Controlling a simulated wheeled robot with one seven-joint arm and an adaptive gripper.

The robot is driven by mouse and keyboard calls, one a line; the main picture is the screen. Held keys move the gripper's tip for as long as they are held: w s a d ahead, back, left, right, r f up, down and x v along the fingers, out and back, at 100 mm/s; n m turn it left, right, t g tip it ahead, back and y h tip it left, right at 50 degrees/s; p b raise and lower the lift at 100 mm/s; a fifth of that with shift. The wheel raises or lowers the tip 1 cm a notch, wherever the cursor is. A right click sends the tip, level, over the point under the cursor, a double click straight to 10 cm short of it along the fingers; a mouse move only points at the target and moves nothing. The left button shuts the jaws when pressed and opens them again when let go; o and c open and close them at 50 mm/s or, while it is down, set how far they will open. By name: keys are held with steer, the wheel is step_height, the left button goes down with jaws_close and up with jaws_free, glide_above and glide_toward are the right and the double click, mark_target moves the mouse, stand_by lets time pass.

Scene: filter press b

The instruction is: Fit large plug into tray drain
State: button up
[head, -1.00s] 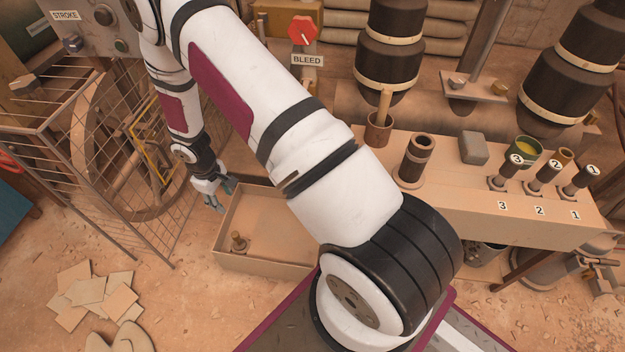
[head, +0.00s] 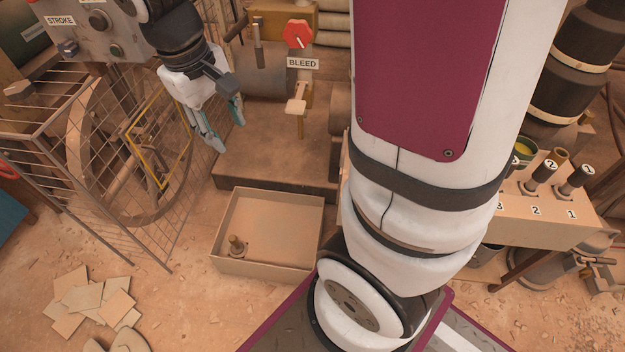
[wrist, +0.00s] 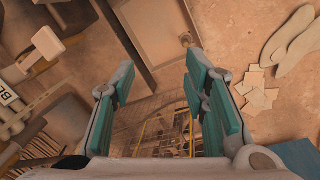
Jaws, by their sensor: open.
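The tray (head: 293,264) is a shallow tan open box on the floor at the middle of the head view. It also shows at the top of the wrist view (wrist: 152,62). A small brown knobbed piece (head: 236,246) stands upright in its near left corner, also seen in the wrist view (wrist: 186,39). I cannot tell whether this is the large plug or a drain fitting. No drain opening is clearly visible. My gripper (head: 230,137) is open and empty, raised above and behind the tray. Its teal fingers (wrist: 160,64) are spread in the wrist view.
A wire cage guard (head: 125,165) around a wheel stands at the left. The BLEED valve (head: 299,38) stands behind the tray. A ledge with numbered levers (head: 540,177) is at the right, its left part hidden by my arm. Loose tiles (head: 88,303) lie at front left.

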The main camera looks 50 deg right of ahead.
steer(key=s+a+r+y, duration=0.1)
steer(key=s+r, duration=0.2)
steer(key=s, duration=0.9)
steer(key=s+a+r+m, duration=0.1)
steer(key=s+r, duration=0.3)
steer(key=s, duration=0.8)
steer(key=shift+a+r+y, duration=0.2)
steer(key=shift+a+y, duration=0.2)
steer(key=shift+a, duration=0.4)
steer(key=shift+s+m, duration=0.1)
steer(key=shift+m, duration=0.2)
step_height(320, 180, up, 36)
steer(key=t+p, duration=0.4)
steer(key=p, duration=3)
steer(key=shift+d+r, duration=0.15)
